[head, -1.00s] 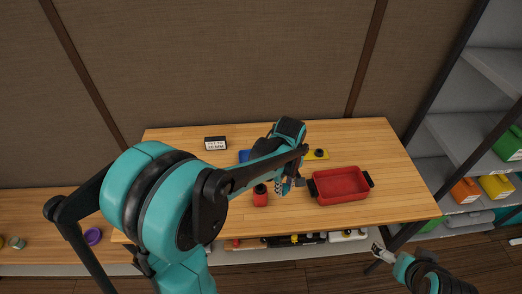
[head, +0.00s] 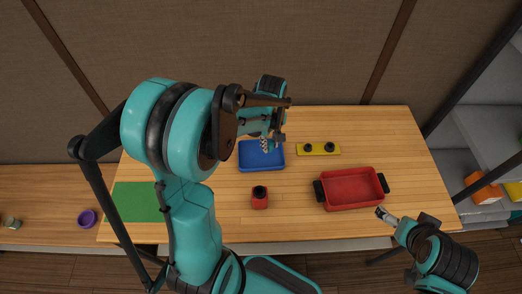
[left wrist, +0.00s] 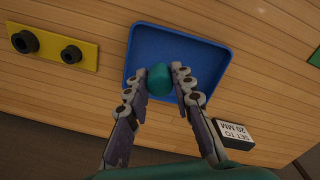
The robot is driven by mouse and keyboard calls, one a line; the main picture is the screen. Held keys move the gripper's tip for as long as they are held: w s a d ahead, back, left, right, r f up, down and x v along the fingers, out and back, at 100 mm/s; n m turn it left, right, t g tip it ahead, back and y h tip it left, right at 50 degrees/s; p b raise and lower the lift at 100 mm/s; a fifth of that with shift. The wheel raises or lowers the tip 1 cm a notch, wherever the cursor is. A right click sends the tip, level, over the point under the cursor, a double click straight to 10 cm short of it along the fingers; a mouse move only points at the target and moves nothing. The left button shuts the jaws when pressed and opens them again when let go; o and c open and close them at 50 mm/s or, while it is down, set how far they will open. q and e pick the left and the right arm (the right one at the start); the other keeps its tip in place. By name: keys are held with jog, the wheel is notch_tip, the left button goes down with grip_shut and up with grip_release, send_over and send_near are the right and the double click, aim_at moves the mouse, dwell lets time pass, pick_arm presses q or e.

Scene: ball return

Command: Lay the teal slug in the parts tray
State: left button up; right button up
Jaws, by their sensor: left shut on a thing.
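The teal slug (left wrist: 159,80) is a smooth rounded piece between the fingertips of my left gripper (left wrist: 162,84) in the left wrist view. That gripper is shut on it and holds it over the blue tray (left wrist: 150,45). I cannot tell how far the slug is from the tray floor. My right gripper (head: 386,215) is by the table's front right, away from the tray; its jaw opening is unclear.
A yellow plate with two black knobs (head: 318,149) lies right of the blue tray. A red tray with black handles (head: 352,188) and a red container (head: 260,198) stand nearer. A green mat (head: 138,202) lies left. A labelled black block (left wrist: 233,134) sits close beside the blue tray.

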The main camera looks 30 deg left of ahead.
pick_arm(q)
jog(key=a+f, duration=0.2)
jog(key=a, duration=0.1)
jog(key=shift+a+f+b, duration=0.1)
jog(key=shift+a+b, duration=0.2)
jog(key=shift+f, duration=0.2)
notch_tip(320, 180, down, 4)
jog(key=shift+r+b, duration=0.1)
jog(key=shift+b, duration=0.75)
jog(key=shift+r, duration=0.1)
jog(key=shift+f, duration=0.25)
jog(key=o, duration=1)
jog(key=shift+r, duration=0.1)
